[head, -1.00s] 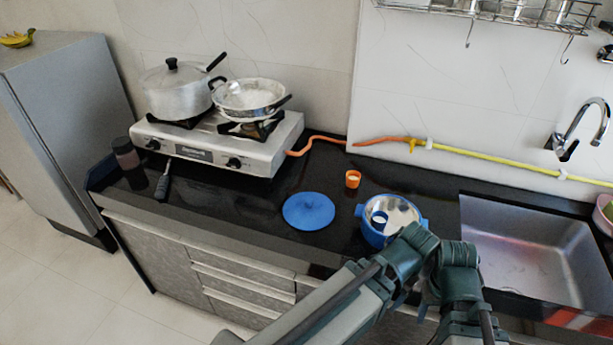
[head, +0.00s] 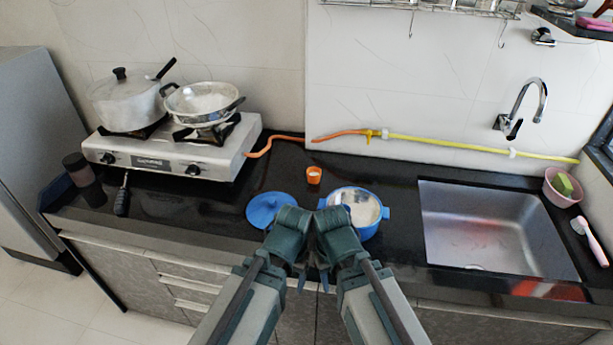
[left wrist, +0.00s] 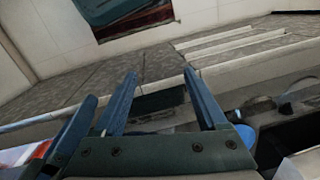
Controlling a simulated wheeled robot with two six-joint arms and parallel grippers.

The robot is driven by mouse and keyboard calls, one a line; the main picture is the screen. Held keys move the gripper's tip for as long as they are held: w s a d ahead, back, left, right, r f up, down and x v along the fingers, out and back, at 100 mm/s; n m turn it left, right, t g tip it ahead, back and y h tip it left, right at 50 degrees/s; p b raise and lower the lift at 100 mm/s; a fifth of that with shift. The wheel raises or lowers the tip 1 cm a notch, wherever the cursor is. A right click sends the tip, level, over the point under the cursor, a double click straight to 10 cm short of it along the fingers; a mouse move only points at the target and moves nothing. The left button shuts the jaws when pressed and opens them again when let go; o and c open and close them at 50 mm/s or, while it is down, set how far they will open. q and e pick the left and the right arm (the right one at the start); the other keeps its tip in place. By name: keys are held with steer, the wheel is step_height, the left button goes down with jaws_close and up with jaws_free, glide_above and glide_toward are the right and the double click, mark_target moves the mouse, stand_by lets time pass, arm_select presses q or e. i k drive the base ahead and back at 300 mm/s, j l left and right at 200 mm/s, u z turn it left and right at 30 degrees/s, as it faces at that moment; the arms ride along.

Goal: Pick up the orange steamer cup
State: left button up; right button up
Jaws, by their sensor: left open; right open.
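The orange steamer cup (head: 314,175) stands upright on the black counter, behind the blue lid and the blue pot, with something pale inside it. Nothing touches it. My left gripper (head: 300,278) hangs low in front of the counter edge, well short of the cup, mostly hidden by my wrist. In the left wrist view its two fingers (left wrist: 160,75) are spread with nothing between them. My right gripper (head: 324,278) hangs close beside it, also mostly hidden, and looks empty. The cup cannot be made out in the left wrist view.
The blue lid (head: 264,209) lies left of the blue-handled pot (head: 371,230), which my right wrist partly covers. A gas stove (head: 170,158) with pots is at left, a sink (head: 490,225) at right. An orange-yellow hose (head: 440,142) runs along the wall.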

mark_target(313, 174)
steer(key=j+z, duration=0.1)
steer(key=z, duration=0.3)
steer(key=j+z, duration=0.1)
steer(key=z, duration=0.25)
steer(key=j+z, duration=0.1)
steer(key=z, duration=0.3)
steer(key=k+j+z, duration=0.25)
steer(key=j, duration=0.2)
steer(key=k+j+z, duration=0.1)
steer(key=j+z, duration=0.15)
steer(key=j, duration=0.2)
steer(key=k+j+z, duration=0.3)
steer(key=k+j, duration=0.2)
steer(key=j, duration=0.15)
steer(key=k+j, duration=0.15)
steer(key=j, duration=0.25)
steer(key=i+l, duration=0.25)
steer(key=i, duration=0.2)
